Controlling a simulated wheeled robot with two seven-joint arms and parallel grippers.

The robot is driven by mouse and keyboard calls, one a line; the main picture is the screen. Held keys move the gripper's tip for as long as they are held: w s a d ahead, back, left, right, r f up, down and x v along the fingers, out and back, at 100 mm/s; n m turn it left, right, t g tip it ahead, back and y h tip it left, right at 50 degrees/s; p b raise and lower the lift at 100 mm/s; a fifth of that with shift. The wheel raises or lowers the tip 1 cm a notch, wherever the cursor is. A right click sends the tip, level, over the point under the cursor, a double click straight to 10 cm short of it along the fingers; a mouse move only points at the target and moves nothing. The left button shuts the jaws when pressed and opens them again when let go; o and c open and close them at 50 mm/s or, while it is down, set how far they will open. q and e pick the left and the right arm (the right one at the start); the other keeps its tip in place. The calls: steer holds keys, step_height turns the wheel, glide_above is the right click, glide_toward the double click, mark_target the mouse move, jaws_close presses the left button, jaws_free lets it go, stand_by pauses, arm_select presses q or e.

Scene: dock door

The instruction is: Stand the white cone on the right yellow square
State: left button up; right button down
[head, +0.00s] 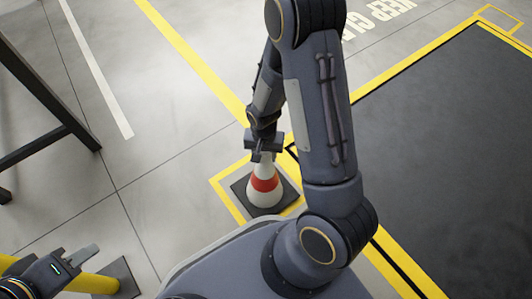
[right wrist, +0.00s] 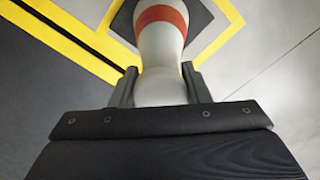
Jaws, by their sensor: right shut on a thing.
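The white cone (head: 263,196) has a red-orange band and a dark square base. It is upright, with its base inside a yellow square outline (head: 226,198) on the floor beside the dark panel. I cannot tell whether the base fully touches the floor. My right gripper (head: 264,155) is shut on the cone's top. In the right wrist view the cone (right wrist: 162,45) stands between the two fingers (right wrist: 160,88). Another small yellow outline (head: 497,14) lies at the far right corner. My left gripper (head: 84,256) is at the lower left, away from the cone; its jaw opening is unclear.
A large dark panel (head: 440,130) with a yellow border fills the right. A dark metal frame (head: 45,143) stands at the left. A yellow post (head: 92,284) with a dark base plate is near my left gripper. The grey floor between is clear.

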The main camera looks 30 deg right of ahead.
steer(key=shift+f, duration=0.3)
steer(key=shift+r, duration=0.1)
arm_select(q)
steer(key=shift+f, duration=0.25)
arm_select(e)
steer(key=c, duration=0.8)
jaws_free()
